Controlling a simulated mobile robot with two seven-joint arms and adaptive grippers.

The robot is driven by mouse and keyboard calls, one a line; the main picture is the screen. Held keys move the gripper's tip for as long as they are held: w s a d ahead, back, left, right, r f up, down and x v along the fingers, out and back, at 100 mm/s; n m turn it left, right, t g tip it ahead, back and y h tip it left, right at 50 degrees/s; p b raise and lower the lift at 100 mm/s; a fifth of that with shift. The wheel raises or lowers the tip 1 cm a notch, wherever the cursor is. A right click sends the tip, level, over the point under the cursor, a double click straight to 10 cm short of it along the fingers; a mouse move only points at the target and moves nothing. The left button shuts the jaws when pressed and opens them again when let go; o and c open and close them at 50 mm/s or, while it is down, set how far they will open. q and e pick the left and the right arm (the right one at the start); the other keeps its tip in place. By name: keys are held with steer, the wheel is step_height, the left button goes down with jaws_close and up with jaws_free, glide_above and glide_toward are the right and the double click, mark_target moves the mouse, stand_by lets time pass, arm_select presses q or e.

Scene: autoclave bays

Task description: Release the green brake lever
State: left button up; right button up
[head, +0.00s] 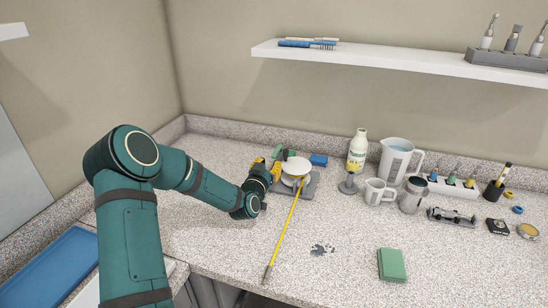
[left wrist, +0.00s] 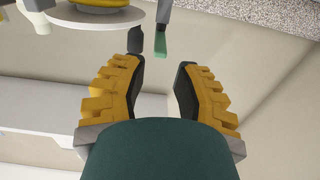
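The green brake lever (head: 277,151) stands at the back left of a small device with a grey base (head: 311,187) and a white round plate (head: 296,166). In the left wrist view the green lever (left wrist: 161,42) hangs beside a dark grey piece (left wrist: 134,40), its end in the gap between my fingertips. My left gripper (head: 268,166), with yellow-backed fingers, is at the device's left side. In the left wrist view the left gripper (left wrist: 158,68) is open and empty; contact with the lever cannot be made out. My right gripper is not in view.
A yellow rod (head: 283,229) slants from the device to the counter's front edge. A blue block (head: 319,159) lies behind it. A bottle (head: 357,152), jug (head: 396,158) and mug (head: 375,191) stand to the right. A green pad (head: 391,265) lies in front.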

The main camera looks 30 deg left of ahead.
mark_target(273, 158)
arm_select(q)
steer(key=shift+x, duration=2.8)
jaws_close()
